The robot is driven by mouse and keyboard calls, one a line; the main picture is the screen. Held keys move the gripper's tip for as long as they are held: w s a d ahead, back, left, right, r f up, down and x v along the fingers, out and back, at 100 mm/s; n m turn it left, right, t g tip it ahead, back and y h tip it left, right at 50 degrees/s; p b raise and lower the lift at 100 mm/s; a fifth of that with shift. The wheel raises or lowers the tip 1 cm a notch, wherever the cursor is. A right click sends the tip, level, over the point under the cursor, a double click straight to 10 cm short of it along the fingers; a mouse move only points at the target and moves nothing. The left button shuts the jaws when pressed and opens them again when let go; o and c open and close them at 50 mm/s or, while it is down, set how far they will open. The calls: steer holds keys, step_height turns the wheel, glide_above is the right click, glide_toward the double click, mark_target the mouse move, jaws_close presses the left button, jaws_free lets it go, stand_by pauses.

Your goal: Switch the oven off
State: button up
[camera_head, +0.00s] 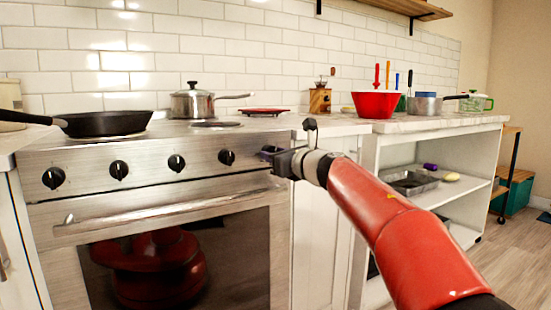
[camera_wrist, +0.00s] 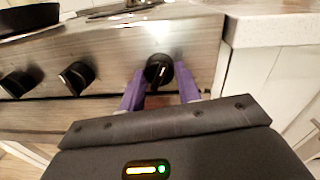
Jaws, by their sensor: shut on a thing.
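The oven (camera_head: 180,215) is a stainless steel range with a row of black knobs along its front panel. My gripper (camera_head: 268,153) reaches in from the right to the panel's right end. In the wrist view, its two purple fingers (camera_wrist: 160,92) are on either side of the rightmost black knob (camera_wrist: 158,68) and shut on it. The ridge of this knob looks slightly tilted from upright. In the head view this knob is largely hidden by my gripper. The neighbouring knob (camera_head: 226,157) stands free to the left.
A black frying pan (camera_head: 105,123) and a lidded steel pot (camera_head: 192,103) sit on the stovetop. The oven door handle (camera_head: 170,212) runs below the knobs. A red bowl (camera_head: 376,103) stands on the counter at right. Open shelves lie below it.

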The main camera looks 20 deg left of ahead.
steer(key=n+b, duration=0.1)
steer(key=n, duration=0.4)
steer(key=shift+f, duration=0.2)
steer(key=shift+n, duration=0.3)
steer(key=o, duration=1)
steer(key=shift+r, duration=0.1)
steer(key=b+v, duration=0.1)
steer(key=v, duration=0.6)
steer(key=shift+s+d+r, duration=0.15)
steer(key=shift+s+d, duration=0.1)
steer(key=shift+d, duration=0.05)
